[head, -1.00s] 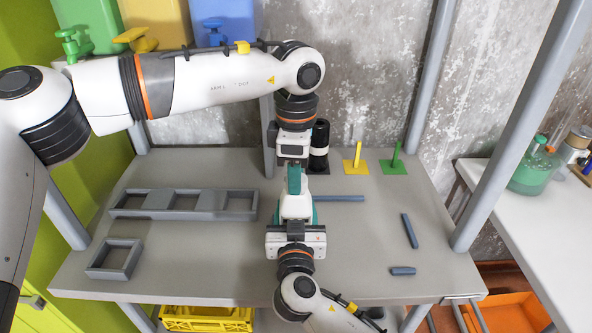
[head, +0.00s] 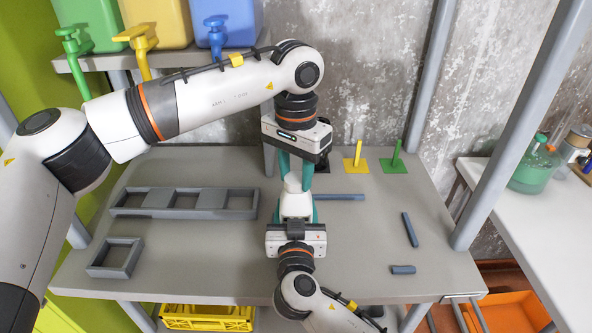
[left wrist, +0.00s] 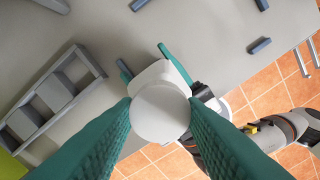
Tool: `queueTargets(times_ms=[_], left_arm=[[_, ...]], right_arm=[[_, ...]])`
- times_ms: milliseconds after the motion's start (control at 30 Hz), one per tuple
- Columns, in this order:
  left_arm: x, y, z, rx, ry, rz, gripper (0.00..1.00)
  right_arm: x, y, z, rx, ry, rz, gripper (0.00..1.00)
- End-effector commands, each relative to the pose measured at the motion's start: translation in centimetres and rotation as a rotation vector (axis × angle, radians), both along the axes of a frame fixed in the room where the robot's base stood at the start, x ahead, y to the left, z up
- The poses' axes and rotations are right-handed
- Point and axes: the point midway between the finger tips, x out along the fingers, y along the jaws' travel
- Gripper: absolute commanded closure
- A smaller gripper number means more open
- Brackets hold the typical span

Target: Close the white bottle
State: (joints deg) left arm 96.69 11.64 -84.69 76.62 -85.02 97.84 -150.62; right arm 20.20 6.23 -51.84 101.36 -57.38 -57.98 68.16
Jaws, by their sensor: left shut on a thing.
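The white bottle (head: 296,208) stands upright over the front middle of the table, between the teal fingers of my right gripper (head: 297,213), which are shut on it. My left gripper (head: 295,181) points down from above, its two teal fingers shut on a round white cap (left wrist: 160,112). The cap is directly over the bottle top in the left wrist view, and the bottle's shoulder (left wrist: 160,74) shows behind it. The cap hides the bottle's mouth, so I cannot tell whether it is seated or threaded.
A grey three-part frame (head: 183,203) and a small square frame (head: 115,258) lie at left. Grey-blue bars (head: 409,229) lie at right. Yellow (head: 356,160) and green (head: 394,160) stands are at the back. A side table (head: 515,205) holds a green jug (head: 537,168).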

Motion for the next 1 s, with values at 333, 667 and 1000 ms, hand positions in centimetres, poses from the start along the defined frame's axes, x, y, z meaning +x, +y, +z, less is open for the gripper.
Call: queueTargets(times_ms=[333,667,1000], left_arm=[[0.06,0.03,0.08,0.000,-0.002,-0.139,0.84],[0.05,0.02,0.05,0.000,-0.002,-0.136,0.41],[0.08,-0.01,0.91,-0.001,-0.003,-0.135,0.41]], right_arm=[[-0.01,-0.03,-0.08,0.000,0.002,-0.001,1.00],[-0.01,-0.03,-0.08,0.000,0.002,-0.001,1.00],[-0.01,-0.02,-0.08,-0.001,0.002,0.000,1.00]])
